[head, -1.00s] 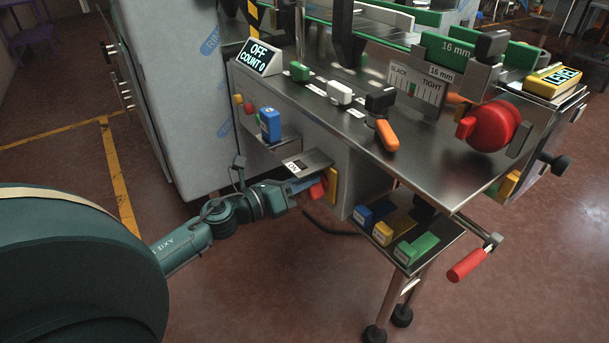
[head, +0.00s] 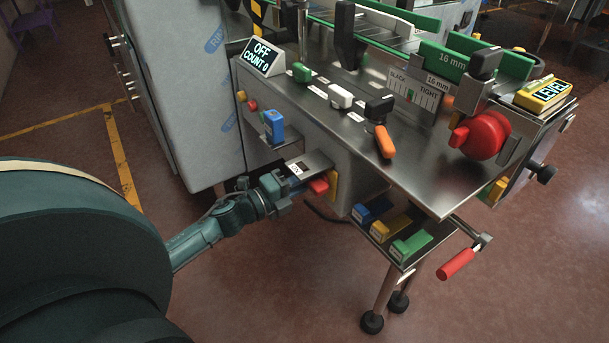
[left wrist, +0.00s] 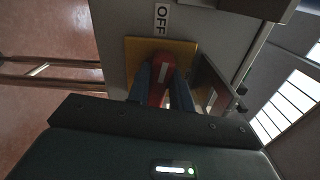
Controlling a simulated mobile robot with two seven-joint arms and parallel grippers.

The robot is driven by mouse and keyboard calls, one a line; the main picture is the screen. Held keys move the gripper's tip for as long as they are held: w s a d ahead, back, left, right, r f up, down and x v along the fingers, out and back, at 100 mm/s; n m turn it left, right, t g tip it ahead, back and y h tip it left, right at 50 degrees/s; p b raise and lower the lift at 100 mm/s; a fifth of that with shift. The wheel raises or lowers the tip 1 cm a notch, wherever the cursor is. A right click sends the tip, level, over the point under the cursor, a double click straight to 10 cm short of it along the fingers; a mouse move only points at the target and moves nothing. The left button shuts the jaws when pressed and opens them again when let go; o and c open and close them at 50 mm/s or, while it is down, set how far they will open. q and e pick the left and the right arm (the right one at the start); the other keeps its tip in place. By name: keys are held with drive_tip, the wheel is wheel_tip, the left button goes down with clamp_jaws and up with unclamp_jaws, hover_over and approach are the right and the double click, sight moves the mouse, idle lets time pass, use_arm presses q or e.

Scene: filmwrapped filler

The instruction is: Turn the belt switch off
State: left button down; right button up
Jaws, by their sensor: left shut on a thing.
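The belt switch has a red handle (head: 318,186) on a yellow plate (head: 333,185), on the side of the machine below a small metal shelf. In the left wrist view the red handle (left wrist: 161,88) bears a white line and lies between the two blue fingers of my left gripper (left wrist: 160,98). The yellow plate (left wrist: 135,52) is behind it, and an OFF label (left wrist: 161,18) is beside the plate. My left gripper (head: 300,188) is shut on the handle. The display (head: 262,57) reads OFF and COUNT 0. My right gripper is not in view.
The small shelf (head: 309,163) juts out just above my gripper. A blue block (head: 272,127) stands above it on another ledge. A lower tray (head: 437,232) holds blue, yellow and green blocks. A red crank handle (head: 456,264) sticks out at the right. The floor in front is clear.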

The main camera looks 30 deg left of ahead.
use_arm(q)
drive_tip(key=shift+f+n+p, duration=0.1)
drive_tip(key=shift+n+p, duration=0.25)
drive_tip(key=shift+n, duration=0.35)
drive_tip(key=c, duration=1.2)
unclamp_jaws()
drive_tip(key=shift+c, duration=0.2)
drive_tip(key=v, duration=1.3)
